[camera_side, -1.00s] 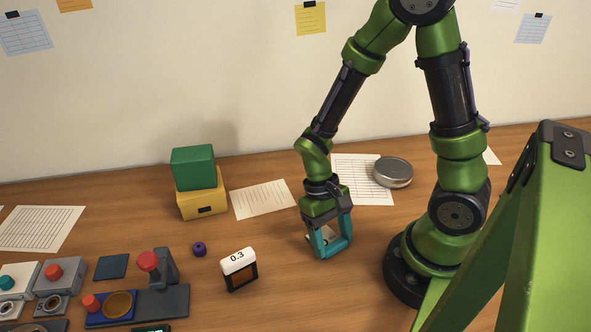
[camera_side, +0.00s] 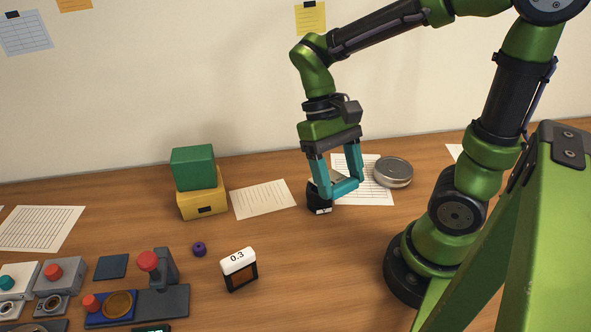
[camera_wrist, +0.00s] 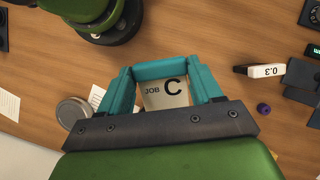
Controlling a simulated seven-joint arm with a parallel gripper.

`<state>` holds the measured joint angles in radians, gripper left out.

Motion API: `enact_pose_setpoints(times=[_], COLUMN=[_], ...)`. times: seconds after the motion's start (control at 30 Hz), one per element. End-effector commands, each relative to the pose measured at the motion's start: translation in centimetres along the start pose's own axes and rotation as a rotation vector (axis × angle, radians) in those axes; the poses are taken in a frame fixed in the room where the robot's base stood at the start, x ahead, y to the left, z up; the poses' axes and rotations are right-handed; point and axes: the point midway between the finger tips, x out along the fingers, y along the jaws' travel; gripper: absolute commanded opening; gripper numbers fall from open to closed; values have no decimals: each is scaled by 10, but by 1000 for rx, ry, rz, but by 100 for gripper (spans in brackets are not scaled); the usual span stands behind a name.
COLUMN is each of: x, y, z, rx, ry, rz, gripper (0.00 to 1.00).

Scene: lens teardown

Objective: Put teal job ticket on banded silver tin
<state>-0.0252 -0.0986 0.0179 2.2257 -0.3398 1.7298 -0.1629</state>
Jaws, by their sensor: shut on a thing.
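The teal job ticket (camera_wrist: 165,96) is between my gripper's fingers. Its pale face reads "JOB C" in the wrist view, and the teal fingers partly frame it. My gripper (camera_side: 340,188) is shut on it and holds it above the table, pointing down. The banded silver tin (camera_side: 393,174) is a low round tin standing to the right of my gripper in the side view, apart from it. In the wrist view, the tin (camera_wrist: 72,110) is at the left, partly hidden by my gripper.
A dark block with a pale label (camera_side: 319,204) shows just below my gripper. A printed sheet (camera_side: 378,198) lies by the tin. A "0.3" block (camera_side: 239,270), purple piece (camera_side: 199,249) and green box (camera_side: 193,167) on a yellow box (camera_side: 203,200) are left. Front-centre table is clear.

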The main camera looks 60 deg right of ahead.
Motion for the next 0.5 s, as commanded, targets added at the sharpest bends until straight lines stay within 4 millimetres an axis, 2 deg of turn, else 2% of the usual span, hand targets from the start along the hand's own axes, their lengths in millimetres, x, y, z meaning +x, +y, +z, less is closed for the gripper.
enact_pose_setpoints(times=[0.03, 0.23, 0.5], x=[-10, -37, -16], y=[0, 1, 38], z=[4, 17, -23], rx=[0, -2, -117], ry=[-4, -47, -198], rz=[-3, 2, 78], gripper=[31, 31, 31])
